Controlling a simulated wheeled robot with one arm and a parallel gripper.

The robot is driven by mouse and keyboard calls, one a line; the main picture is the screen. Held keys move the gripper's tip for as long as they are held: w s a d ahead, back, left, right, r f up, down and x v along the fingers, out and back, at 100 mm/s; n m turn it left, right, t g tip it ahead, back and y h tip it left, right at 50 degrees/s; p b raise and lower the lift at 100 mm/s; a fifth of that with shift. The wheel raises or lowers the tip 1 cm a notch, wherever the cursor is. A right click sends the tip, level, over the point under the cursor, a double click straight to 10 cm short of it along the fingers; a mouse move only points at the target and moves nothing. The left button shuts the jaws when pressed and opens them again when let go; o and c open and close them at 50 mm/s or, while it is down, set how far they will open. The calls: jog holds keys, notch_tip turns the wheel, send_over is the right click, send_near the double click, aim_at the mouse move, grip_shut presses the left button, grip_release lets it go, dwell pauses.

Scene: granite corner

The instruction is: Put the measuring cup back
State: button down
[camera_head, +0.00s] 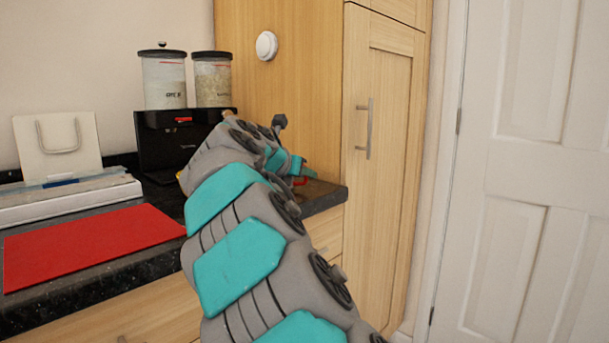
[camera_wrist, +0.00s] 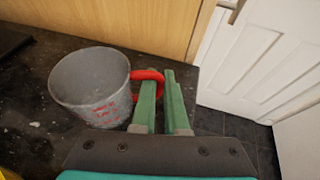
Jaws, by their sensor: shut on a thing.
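The measuring cup (camera_wrist: 88,88) is a grey see-through cup with red markings and a red handle (camera_wrist: 148,75). In the wrist view it is upright at the left, over the dark speckled counter near its edge. I cannot tell whether its base touches the counter. The green fingers of my gripper (camera_wrist: 162,85) are shut on the red handle, to the right of the cup's body. In the head view my arm hides most of the cup and gripper; a bit of the red handle (camera_head: 300,181) shows near the counter's right end.
A black machine (camera_head: 165,145) stands at the back with two jars (camera_head: 164,85) (camera_head: 213,83) above it. A red mat (camera_head: 90,243), a white box (camera_head: 70,200) and a white bag (camera_head: 58,145) are to the left. A tall wooden cabinet (camera_head: 385,150) borders the counter's right end.

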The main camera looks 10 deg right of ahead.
jog(key=c, duration=0.9)
grip_release()
jog(key=shift+c, duration=0.2)
jog(key=shift+a+r, duration=0.1)
jog(key=v, duration=1.2)
